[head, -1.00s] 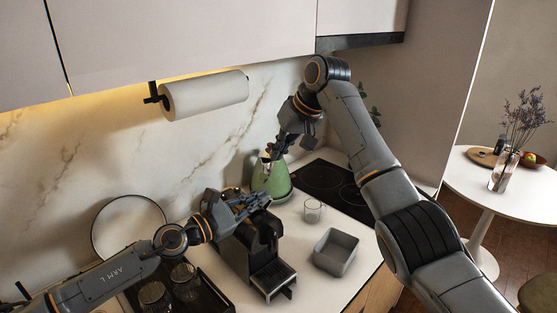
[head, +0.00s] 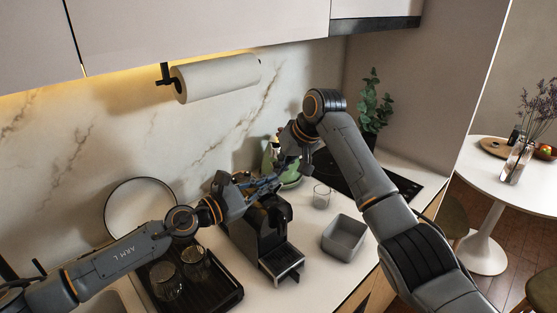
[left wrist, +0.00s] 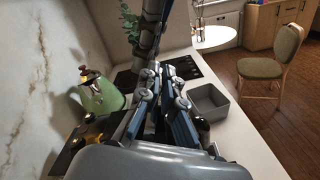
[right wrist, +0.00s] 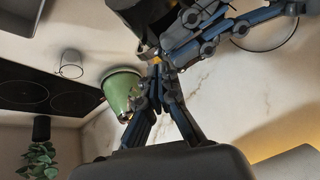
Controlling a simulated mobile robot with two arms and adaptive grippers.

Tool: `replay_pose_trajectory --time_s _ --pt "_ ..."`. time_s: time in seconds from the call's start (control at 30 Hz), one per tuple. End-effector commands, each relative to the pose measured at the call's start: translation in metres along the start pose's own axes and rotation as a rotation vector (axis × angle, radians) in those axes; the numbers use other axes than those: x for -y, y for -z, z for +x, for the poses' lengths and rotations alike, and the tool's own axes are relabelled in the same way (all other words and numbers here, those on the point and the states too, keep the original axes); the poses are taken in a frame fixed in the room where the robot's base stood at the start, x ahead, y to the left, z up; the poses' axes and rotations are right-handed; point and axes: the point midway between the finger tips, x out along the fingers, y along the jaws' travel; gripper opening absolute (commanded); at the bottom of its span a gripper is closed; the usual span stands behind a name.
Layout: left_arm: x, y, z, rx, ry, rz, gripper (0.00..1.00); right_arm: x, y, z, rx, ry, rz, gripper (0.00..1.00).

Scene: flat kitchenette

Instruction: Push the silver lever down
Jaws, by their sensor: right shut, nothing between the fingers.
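The black coffee machine (head: 273,237) stands on the counter, with its drip tray toward the front. I cannot make out the silver lever; the grippers crowd the machine's top and may hide it. My left gripper (head: 277,183) reaches over the machine's top from the left. My right gripper (head: 284,168) is just behind the top of the machine, close to the left fingertips. In the right wrist view (right wrist: 157,77) its fingers meet and hold nothing.
A green kettle (head: 268,158) stands behind the right gripper. A clear glass (head: 321,197) and a grey square bin (head: 344,238) are right of the machine. A black tray (head: 218,294) with glasses lies left. A dark cooktop (head: 398,184) and plant (head: 372,105) are farther right.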

Motion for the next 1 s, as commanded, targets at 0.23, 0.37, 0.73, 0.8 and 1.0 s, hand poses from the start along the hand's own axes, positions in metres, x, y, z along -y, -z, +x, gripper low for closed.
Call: replay_pose_trajectory --time_s 0.23,0.37,0.73,0.8,1.0 --pt "0.0 0.001 0.0 -0.001 0.0 0.0 0.0 0.0 -0.005 0.001 0.0 -0.001 0.0 0.0" --pt "0.0 0.001 0.0 -0.001 0.0 0.0 0.0 0.0 -0.005 0.001 0.0 -0.001 0.0 0.0" --pt "-0.001 0.001 0.0 -0.001 -0.002 0.0 0.0 -0.002 -0.021 0.004 0.005 0.001 0.0 0.0" --pt "-0.002 0.001 0.0 -0.001 -0.004 0.0 0.0 -0.003 -0.022 0.004 0.008 0.0 0.001 0.0" --pt "-0.006 0.001 -0.001 -0.002 -0.014 0.001 0.07 -0.003 -0.024 0.006 0.014 0.001 0.002 0.0"
